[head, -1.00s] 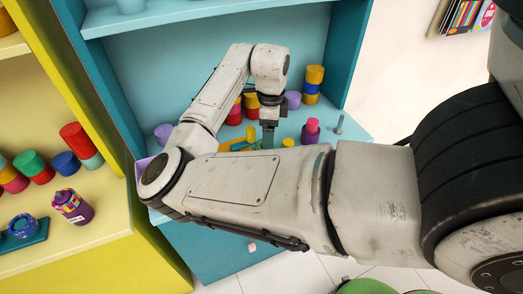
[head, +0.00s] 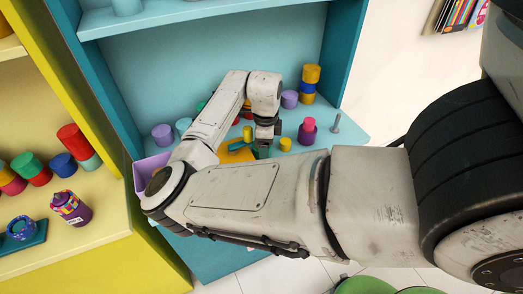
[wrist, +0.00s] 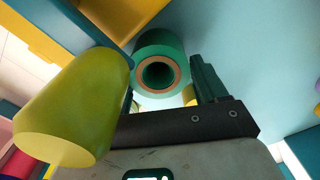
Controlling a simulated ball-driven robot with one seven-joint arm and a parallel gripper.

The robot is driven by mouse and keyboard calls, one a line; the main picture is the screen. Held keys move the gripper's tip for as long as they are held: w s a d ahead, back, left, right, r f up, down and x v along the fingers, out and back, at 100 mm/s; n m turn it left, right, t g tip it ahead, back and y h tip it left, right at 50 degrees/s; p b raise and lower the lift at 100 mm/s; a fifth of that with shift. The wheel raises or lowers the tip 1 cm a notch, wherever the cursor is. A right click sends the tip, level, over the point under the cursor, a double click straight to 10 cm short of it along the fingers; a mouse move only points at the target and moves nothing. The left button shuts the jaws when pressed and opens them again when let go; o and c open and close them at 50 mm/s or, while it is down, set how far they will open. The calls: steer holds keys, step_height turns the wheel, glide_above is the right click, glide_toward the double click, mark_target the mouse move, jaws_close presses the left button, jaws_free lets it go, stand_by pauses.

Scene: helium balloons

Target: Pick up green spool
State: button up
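The green spool (wrist: 150,48) shows in the wrist view, its open end with a tan inner ring facing the camera. It lies between the dark green fingers of my gripper (wrist: 165,95), close to the right one. The gripper looks open, and I see no clear contact with the spool. The left finger is mostly hidden behind a yellow-green cylinder (wrist: 72,105) in front of it. In the head view my gripper (head: 264,147) points down at the blue shelf, among small coloured pieces. The arm hides part of the shelf there, and the spool is hard to pick out.
A purple and pink piece (head: 307,131), a small yellow cylinder (head: 285,144) and a grey bolt-like piece (head: 336,123) stand right of my gripper. A stack of yellow and blue pieces (head: 309,86) stands behind. A lilac bin (head: 146,170) is at the shelf's left end.

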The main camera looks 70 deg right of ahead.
steer(key=c, duration=0.8)
steer(key=shift+r, duration=0.1)
steer(key=shift+c, duration=0.2)
